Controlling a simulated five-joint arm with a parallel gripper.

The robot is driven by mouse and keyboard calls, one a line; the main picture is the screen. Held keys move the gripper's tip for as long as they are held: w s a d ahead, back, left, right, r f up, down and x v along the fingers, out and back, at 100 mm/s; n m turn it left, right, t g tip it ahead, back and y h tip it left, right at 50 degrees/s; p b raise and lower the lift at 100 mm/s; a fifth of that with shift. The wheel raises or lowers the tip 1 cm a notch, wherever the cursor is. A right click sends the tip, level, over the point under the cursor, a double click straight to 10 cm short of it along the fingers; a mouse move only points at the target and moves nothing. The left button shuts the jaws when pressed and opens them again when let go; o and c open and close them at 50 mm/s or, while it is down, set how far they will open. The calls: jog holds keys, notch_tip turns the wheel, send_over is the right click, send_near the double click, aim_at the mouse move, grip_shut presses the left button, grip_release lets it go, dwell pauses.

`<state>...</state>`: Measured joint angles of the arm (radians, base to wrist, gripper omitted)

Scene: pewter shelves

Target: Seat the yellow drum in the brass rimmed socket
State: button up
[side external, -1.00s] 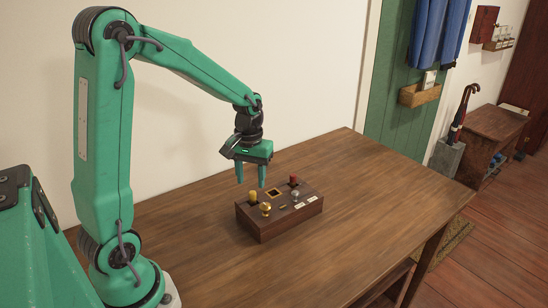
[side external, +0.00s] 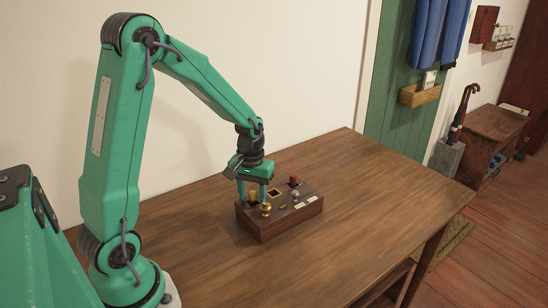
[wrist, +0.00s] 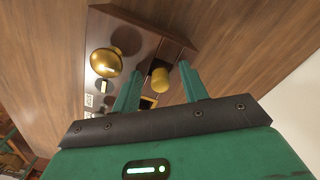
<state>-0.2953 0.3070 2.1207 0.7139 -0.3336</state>
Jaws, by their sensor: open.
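The yellow drum (side external: 253,197) stands upright at the left back of the dark wooden block (side external: 283,222). In the wrist view the drum (wrist: 160,79) shows its rounded side between my fingers. My gripper (side external: 252,201) is open and low over the block, with one finger on each side of the drum. In the wrist view a gap shows between the drum and the fingers of my gripper (wrist: 160,68). The square brass rimmed socket (side external: 273,192) lies just right of the drum. It is partly hidden by a finger in the wrist view (wrist: 148,102).
A brass knob (side external: 266,209) stands on the block close in front of my fingers. A red peg (side external: 294,181) and a silver knob (side external: 296,195) stand farther right. The wooden table (side external: 370,200) is clear around the block.

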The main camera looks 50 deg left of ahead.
aim_at(253, 193)
dwell(0.3)
grip_shut()
jog(key=shift+r, duration=0.15)
jog(key=shift+r, duration=0.5)
notch_tip(253, 193, up, 3)
jog(key=shift+r, duration=0.15)
jog(key=s+d+r, duration=0.2)
jog(key=d+r, duration=0.4)
jog(key=d, duration=0.5)
jog(key=shift+s+d+r, duration=0.15)
jog(key=shift+s+r, duration=0.1)
jog(key=shift+s, duration=0.15)
